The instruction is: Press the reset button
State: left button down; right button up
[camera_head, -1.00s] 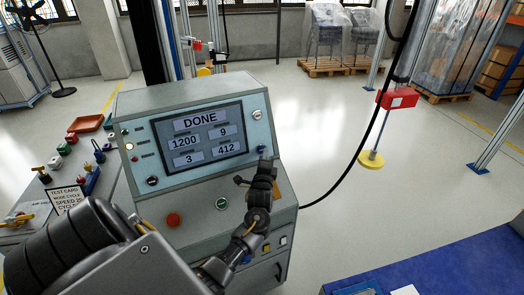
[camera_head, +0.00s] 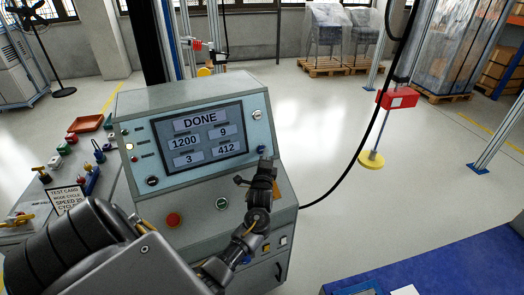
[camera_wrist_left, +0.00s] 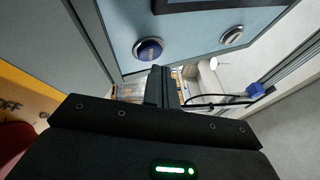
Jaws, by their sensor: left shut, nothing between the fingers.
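The grey control console (camera_head: 130,107) stands in front of me with its screen (camera_head: 200,137) reading DONE, 1200, 9, 3 and 412. A round blue button (camera_head: 262,150) sits right of the screen's lower corner; it also shows in the left wrist view (camera_wrist_left: 149,50), its lettering too small to read. I take it for the reset button. My left gripper (camera_head: 266,162) is shut and empty, its tips just below the blue button. In the left wrist view the closed fingers (camera_wrist_left: 163,76) point just under the button; I cannot tell whether they touch. My right gripper is out of view.
A silver knob (camera_head: 257,115) is above the blue button. A red button (camera_head: 173,219) and a green button (camera_head: 222,203) are on the lower panel. A side bench with a test card (camera_head: 67,199) stands left. A black cable (camera_head: 340,180) hangs at right; open floor lies behind.

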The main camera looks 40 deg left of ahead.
pick_arm(q)
jog(key=shift+a, duration=0.1)
jog(key=shift+w+a, duration=0.15)
jog(key=shift+a, duration=0.1)
jog(key=shift+f, duration=0.1)
jog(key=shift+w+a+f, duration=0.1)
jog(key=shift+w+a, duration=0.05)
jog(key=shift+a, duration=0.2)
dwell(0.6)
dwell(0.4)
jog(key=shift+s+d+r+p, duration=0.25)
jog(key=shift+d+p, duration=0.2)
jog(key=shift+p, duration=0.35)
jog(key=shift+s+d, duration=0.1)
jog(key=shift+d, duration=0.15)
